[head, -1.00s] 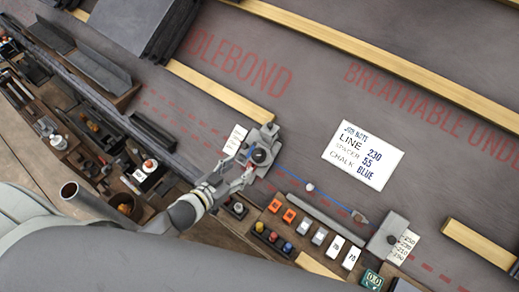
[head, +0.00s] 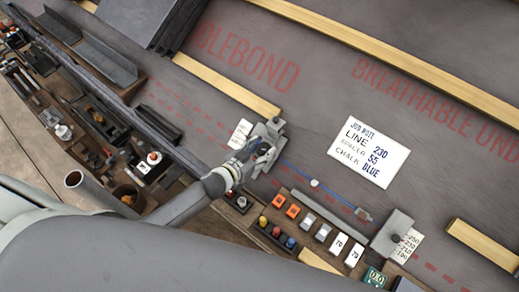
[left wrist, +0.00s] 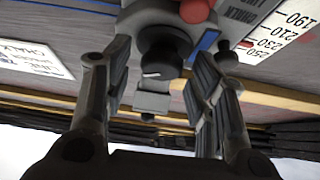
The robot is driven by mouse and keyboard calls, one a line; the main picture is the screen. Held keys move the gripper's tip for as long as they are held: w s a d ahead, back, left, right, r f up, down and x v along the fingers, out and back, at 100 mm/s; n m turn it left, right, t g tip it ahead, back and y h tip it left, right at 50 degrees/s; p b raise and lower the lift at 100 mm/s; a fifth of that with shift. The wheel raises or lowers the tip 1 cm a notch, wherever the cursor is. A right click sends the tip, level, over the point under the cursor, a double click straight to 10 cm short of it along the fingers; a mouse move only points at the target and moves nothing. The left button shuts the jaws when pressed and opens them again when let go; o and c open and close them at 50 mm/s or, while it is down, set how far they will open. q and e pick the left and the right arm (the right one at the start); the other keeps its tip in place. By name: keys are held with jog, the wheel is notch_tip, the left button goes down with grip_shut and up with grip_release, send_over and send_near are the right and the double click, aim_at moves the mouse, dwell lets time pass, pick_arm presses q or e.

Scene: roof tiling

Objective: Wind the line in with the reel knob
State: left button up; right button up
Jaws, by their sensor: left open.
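The reel (head: 270,131) is a grey body on the roof underlay, near the end of a wooden batten. Its round black knob (left wrist: 163,50), with a white mark, shows in the left wrist view. My left gripper (head: 257,156) is over the reel and hides the knob in the head view. In the left wrist view its fingers (left wrist: 160,72) are open, one on each side of the knob; I cannot tell whether they touch it. The blue line (head: 293,169) runs from the reel past a white bead (head: 315,183) to a small grey end piece (head: 363,214). My right gripper is not in view.
A grey block (head: 398,225) with a number scale stands beyond the line's end. Tool trays fill the left side.

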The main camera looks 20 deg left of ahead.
pick_arm(q)
jog(key=shift+c, duration=0.3)
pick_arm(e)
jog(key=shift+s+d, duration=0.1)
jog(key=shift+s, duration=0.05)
pick_arm(q)
jog(key=shift+c, duration=1.3)
jog(key=shift+s, duration=0.1)
jog(key=c, duration=0.6)
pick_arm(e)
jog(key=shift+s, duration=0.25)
pick_arm(q)
jog(key=shift+r+m, duration=0.15)
jog(key=shift+m, duration=0.15)
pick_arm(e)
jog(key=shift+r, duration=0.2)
